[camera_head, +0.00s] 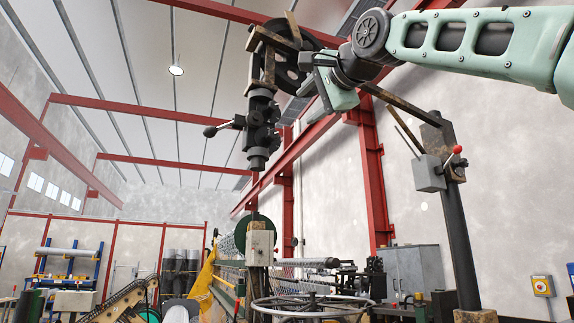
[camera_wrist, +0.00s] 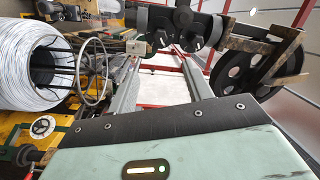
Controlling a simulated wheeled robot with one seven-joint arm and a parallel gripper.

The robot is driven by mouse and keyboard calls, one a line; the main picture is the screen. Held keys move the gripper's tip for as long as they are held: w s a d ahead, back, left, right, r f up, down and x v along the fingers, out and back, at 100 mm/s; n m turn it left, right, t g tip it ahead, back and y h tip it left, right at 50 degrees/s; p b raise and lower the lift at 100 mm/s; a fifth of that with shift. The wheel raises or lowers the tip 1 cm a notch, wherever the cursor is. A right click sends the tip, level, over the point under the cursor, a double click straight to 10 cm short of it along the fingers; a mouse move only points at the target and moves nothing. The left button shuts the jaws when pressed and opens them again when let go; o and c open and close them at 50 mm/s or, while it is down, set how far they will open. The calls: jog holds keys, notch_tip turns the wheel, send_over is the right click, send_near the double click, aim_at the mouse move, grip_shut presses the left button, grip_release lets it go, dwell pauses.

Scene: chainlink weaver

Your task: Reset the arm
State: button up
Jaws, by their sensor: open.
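My mint-green arm (camera_head: 480,42) reaches in from the upper right of the head view. My gripper (camera_head: 318,86) is at its left end, high up, just right of the dark wheel and the machine column. It is open, and I see nothing held in it. Its fingers are small and partly lost against the dark parts behind. In the wrist view the mint shell with a green light fills the bottom, and the fingertips do not show there. I cannot tell whether the gripper touches the machine parts near it.
A dark spoked wheel (camera_wrist: 262,62) and bracket hang close by. A black machine head (camera_head: 260,130) with a lever is below. A post (camera_head: 462,240) with a grey switch box (camera_head: 428,173) stands right. A wire coil (camera_wrist: 36,68) and handwheel (camera_head: 312,307) are lower down.

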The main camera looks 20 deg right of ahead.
jog(key=shift+f, duration=0.1)
